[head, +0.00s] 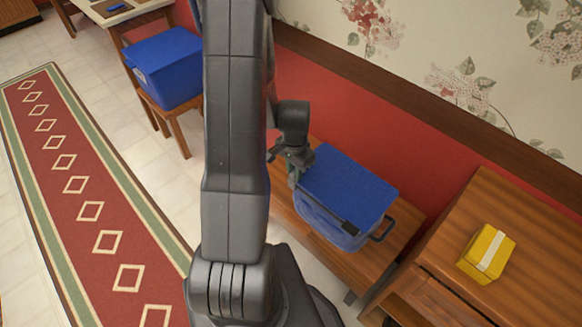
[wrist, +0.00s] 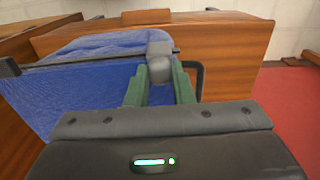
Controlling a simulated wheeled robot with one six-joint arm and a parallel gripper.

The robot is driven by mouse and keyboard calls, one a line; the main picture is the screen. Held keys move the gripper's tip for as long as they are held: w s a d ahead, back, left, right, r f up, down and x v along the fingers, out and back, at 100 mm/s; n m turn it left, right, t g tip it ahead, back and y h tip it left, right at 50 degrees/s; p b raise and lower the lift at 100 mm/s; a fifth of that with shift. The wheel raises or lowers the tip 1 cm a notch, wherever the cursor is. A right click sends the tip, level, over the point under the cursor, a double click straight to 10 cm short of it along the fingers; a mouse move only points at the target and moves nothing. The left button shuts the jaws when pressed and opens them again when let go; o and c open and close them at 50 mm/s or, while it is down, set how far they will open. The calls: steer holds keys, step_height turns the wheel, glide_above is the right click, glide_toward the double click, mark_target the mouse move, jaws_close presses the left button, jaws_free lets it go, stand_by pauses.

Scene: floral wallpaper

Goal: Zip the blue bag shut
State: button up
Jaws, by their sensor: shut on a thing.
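The blue bag (head: 350,188) sits on a low wooden bench against the red wall, with a dark zipper line along its near top edge and a dark handle at its right end. It also shows in the wrist view (wrist: 55,95), where the dark line runs from the left edge to my fingers. My gripper (head: 293,178) is at the left end of the bag's near edge. In the wrist view, its green fingers (wrist: 160,85) are shut on a grey zipper pull (wrist: 160,65). How far the seam is closed I cannot tell.
A second blue bag or box (head: 165,65) rests on a wooden stool at the upper left. A yellow box (head: 487,253) with a white stripe is on a wooden cabinet (head: 530,230) to the right. A patterned rug (head: 85,190) lies on the tiled floor at left.

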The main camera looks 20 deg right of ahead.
steer(key=s+d+b, duration=0.1)
steer(key=s+d, duration=0.1)
steer(key=s, duration=0.3)
steer(key=s+d+b, duration=0.1)
steer(key=s+d, duration=0.2)
steer(key=s, duration=0.3)
steer(key=s+d+b, duration=0.1)
steer(key=s+d, duration=0.1)
steer(key=s, duration=0.4)
steer(key=shift+d, duration=0.25)
steer(key=o, duration=0.9)
step_height(320, 180, up, 14)
steer(key=p, duration=0.2)
steer(key=shift+f, duration=0.1)
